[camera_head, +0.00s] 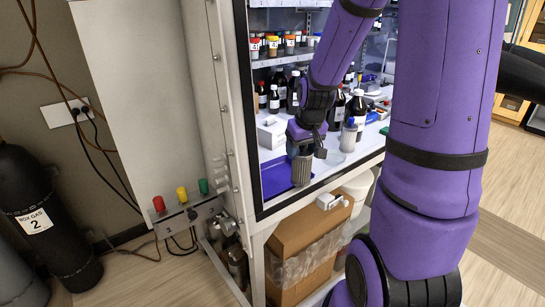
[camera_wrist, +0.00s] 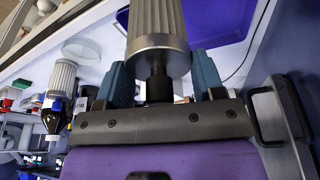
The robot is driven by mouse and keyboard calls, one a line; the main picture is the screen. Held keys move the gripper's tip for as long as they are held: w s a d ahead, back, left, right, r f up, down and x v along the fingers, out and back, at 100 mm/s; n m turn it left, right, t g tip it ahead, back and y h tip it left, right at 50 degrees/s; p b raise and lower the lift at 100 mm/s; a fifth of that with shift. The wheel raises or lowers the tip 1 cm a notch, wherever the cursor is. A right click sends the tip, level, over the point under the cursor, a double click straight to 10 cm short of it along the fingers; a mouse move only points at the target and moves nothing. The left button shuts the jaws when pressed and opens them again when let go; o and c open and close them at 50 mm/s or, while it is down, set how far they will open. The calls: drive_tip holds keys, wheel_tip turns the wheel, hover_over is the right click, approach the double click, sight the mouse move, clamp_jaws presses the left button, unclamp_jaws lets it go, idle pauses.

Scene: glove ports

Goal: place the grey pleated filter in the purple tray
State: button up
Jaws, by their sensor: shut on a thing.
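The grey pleated filter (camera_head: 301,171) is a ribbed cylinder with a smooth metal end cap. It hangs roughly upright below my gripper (camera_head: 306,146). In the wrist view the filter (camera_wrist: 157,22) is held by a dark stem between the two blue-grey fingers of my gripper (camera_wrist: 163,80), which are shut on it. The purple tray (camera_head: 274,182) lies on the white bench at the front left. The filter appears at or over its right part, and I cannot tell whether they touch. The tray (camera_wrist: 221,22) also shows beside the filter in the wrist view.
A pale ribbed container with a blue part (camera_head: 349,135) and a round clear dish (camera_head: 334,158) stand to the right of my gripper. Several dark bottles (camera_head: 274,99) stand behind. The cabinet's frame post (camera_head: 245,110) is close on the left.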

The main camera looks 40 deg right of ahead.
drive_tip(key=w+a+f, duration=0.2)
drive_tip(key=w+f, duration=0.2)
drive_tip(key=w, duration=0.5)
drive_tip(key=shift+w+a+f, duration=0.25)
drive_tip(key=shift+w+a, duration=0.05)
drive_tip(key=shift+a, duration=0.1)
drive_tip(key=shift+f, duration=0.15)
drive_tip(key=o, duration=1.3)
drive_tip(key=v, duration=1.2)
